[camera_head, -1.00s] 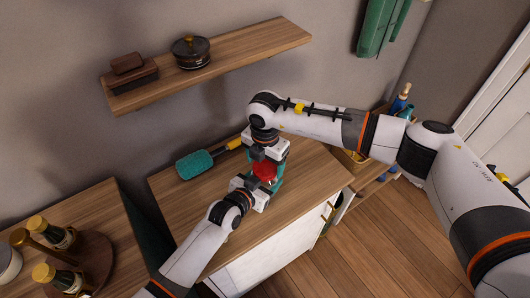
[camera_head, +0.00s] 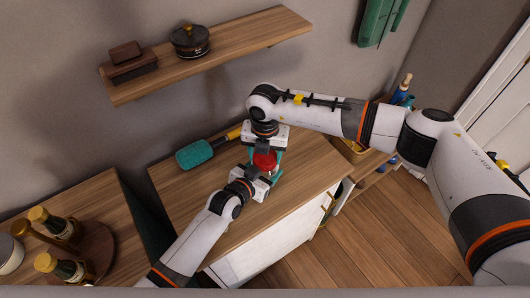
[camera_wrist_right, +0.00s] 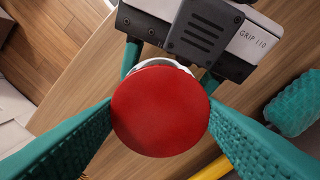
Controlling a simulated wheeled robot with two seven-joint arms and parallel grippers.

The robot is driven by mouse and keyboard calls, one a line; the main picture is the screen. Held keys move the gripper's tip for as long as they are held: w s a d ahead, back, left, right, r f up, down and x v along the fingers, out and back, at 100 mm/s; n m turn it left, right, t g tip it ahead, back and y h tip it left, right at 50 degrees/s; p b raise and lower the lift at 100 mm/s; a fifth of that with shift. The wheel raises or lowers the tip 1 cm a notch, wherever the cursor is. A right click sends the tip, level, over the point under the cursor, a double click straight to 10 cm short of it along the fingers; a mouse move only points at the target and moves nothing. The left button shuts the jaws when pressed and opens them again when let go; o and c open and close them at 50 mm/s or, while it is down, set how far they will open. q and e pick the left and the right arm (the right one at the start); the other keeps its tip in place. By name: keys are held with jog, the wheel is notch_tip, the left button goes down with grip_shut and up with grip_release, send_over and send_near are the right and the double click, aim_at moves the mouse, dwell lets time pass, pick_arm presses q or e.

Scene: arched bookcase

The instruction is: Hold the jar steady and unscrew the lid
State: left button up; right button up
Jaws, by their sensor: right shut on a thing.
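The round red lid (camera_wrist_right: 160,112) fills the middle of the right wrist view, and it also shows as a red patch in the head view (camera_head: 264,161). A pale rim of the jar (camera_wrist_right: 158,63) shows behind the lid; the rest of the jar is hidden. My right gripper (camera_head: 266,155) is above the jar, with its teal fingers shut on the lid from both sides. My left gripper (camera_head: 264,176) reaches in low from the front left. Its teal fingers pass either side of the jar below the lid; their contact is hidden.
The jar is over a wooden cabinet top (camera_head: 225,210). A teal brush (camera_head: 195,154) with a yellow handle lies behind left. A wall shelf (camera_head: 235,45) hangs above. Bottles stand on a round tray (camera_head: 97,245) at left. The cabinet top's front left is clear.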

jog(key=n, duration=0.5)
jog(key=shift+n, duration=0.4)
jog(key=o, duration=1.1)
jog(key=shift+r, duration=0.1)
